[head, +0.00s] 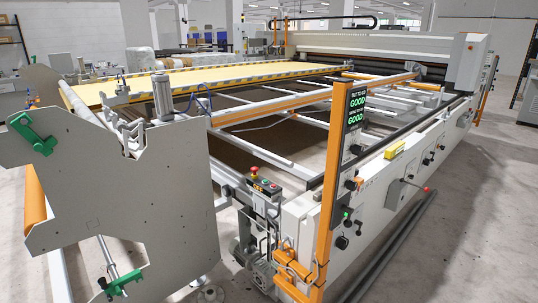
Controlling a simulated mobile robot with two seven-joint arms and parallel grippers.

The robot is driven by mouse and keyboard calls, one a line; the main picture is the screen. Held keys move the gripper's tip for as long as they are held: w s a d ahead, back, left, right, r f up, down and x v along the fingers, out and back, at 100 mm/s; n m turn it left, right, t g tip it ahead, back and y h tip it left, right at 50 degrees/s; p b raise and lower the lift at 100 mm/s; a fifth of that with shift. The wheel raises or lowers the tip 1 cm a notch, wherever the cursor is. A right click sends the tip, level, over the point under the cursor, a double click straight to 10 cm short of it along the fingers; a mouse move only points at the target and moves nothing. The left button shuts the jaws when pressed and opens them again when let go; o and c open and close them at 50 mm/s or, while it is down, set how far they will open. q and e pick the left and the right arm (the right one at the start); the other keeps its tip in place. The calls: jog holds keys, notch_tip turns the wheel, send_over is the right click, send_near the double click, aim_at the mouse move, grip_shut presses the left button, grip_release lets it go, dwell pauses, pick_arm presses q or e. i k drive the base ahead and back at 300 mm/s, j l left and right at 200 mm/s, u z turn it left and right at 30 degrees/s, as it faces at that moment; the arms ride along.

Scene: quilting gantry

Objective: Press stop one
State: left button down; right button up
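A small control box (265,186) stands on the near end of the machine, a little left of the orange post. A red button (254,170) sits on its top left corner, with smaller buttons beside it. I cannot read labels at this size, so I cannot tell which control is stop one. Another small red knob (425,189) sticks out from the white side of the machine at the right. Neither of my grippers is in view, and nothing touches the control box.
An orange post (330,190) carrying a display (355,104) with green text rises right of the control box. A large grey side plate (120,200) blocks the left. A yellow box (394,150) lies on the right rail. Grey floor (470,240) is open at the right.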

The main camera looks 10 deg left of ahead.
aim_at(254, 169)
jog(key=i+j+z, duration=0.1)
jog(key=i, duration=0.4)
jog(key=i+j+z, duration=0.15)
jog(key=i, duration=0.3)
jog(key=i+j+z, duration=0.1)
jog(key=i+j, duration=0.15)
jog(key=i, duration=0.2)
